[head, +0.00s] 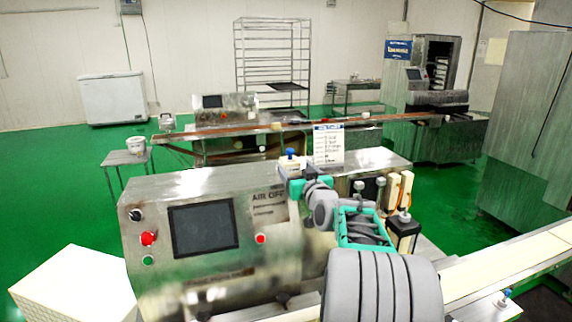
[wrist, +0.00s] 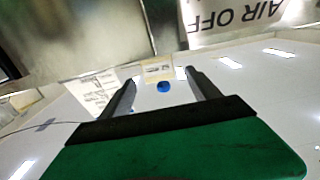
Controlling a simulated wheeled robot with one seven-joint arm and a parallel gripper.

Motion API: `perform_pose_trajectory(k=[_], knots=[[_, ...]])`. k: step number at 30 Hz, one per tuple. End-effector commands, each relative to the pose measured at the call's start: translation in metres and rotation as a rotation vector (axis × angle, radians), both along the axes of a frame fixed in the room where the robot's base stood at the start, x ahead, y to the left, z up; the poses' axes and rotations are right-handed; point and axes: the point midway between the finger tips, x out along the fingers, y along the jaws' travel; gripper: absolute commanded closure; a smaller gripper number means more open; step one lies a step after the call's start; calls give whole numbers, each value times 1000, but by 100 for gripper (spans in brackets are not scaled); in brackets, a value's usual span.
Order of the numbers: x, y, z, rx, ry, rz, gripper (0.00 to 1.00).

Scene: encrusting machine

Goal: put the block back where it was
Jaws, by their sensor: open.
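My gripper (wrist: 160,80) is open, with its two dark fingers apart and nothing touching them. In the head view my gripper (head: 292,168) is above the top of the steel machine (head: 190,185), by the AIR OFF label. A small blue piece (wrist: 163,87) shows between the fingertips in the wrist view; its distance is unclear. A blue piece (head: 290,152) also shows at my gripper in the head view. A pale box-like shape (wrist: 158,70) is behind it in the wrist view. I cannot tell which of these, if any, is the block.
The machine's front has a dark screen (head: 203,228) and a red button (head: 149,238). A white paper sign (head: 328,143) stands behind my gripper. A pale conveyor (head: 510,262) runs at the right. A white box (head: 75,285) is at the lower left.

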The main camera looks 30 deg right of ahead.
Motion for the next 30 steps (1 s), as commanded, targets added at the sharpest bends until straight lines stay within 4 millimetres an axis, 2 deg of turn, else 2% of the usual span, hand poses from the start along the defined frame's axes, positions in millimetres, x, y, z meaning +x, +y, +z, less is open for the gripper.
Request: perform_pose_trajectory(k=[6,9,17,30], knots=[[35,-8,11,2,4,2,29],[49,-12,8,2,4,1,29],[56,-12,5,1,2,4,29],[56,-12,5,1,3,4,63]])
